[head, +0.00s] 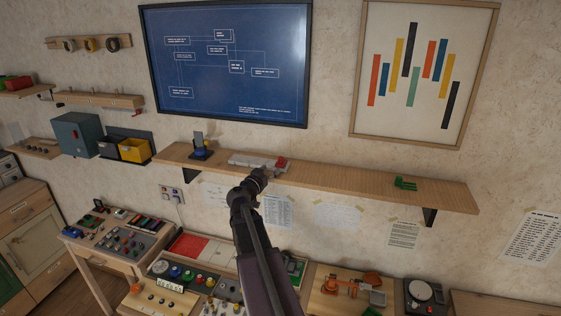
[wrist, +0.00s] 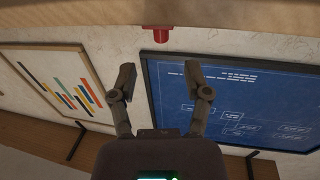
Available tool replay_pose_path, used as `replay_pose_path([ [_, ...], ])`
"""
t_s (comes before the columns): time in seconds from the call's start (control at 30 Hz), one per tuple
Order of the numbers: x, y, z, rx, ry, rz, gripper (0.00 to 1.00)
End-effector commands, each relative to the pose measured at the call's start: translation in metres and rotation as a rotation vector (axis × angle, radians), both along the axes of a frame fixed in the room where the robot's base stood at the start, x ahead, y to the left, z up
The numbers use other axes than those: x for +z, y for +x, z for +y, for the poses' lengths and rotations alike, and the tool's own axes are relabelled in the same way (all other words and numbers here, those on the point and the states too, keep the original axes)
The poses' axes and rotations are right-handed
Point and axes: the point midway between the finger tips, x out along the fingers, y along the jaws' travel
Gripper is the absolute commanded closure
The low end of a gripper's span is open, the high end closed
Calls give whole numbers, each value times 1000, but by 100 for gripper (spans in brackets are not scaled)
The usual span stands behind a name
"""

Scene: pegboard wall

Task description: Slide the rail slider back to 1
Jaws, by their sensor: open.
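A light grey rail (head: 245,160) lies along the wooden wall shelf. A red block (head: 281,162), which looks like the slider, sits at its right end. Number marks are too small to read. My gripper (head: 262,174) is just in front of the shelf, near the rail's right part and the red block. In the wrist view, which looks upside down, my gripper (wrist: 159,72) is open with nothing between its fingers. A red piece (wrist: 155,36) shows against the wooden edge, beyond the fingertips and roughly midway between them. The arm hides part of the shelf front.
The wooden shelf (head: 340,182) also bears a dark stand with a blue part (head: 200,148) at left and a green object (head: 405,183) at right. Below stand control panels (head: 180,272) on tables. A blueprint board (head: 230,60) hangs above.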

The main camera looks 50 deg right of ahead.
Motion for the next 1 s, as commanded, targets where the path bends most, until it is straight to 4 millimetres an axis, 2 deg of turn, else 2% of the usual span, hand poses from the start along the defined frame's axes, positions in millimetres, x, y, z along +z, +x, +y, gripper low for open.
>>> replay_pose_path([
  [0.03, 0, 4, -10, -2, 0, 0, 38],
  [0.2, 0, 11, -35, -1, 0, 0, 38],
  [0.5, 0, 22, -72, 1, 0, 0, 38],
  [0.7, 0, 25, -82, 1, 0, 0, 38],
  [1.0, 0, 25, -84, 1, 0, 0, 38],
])
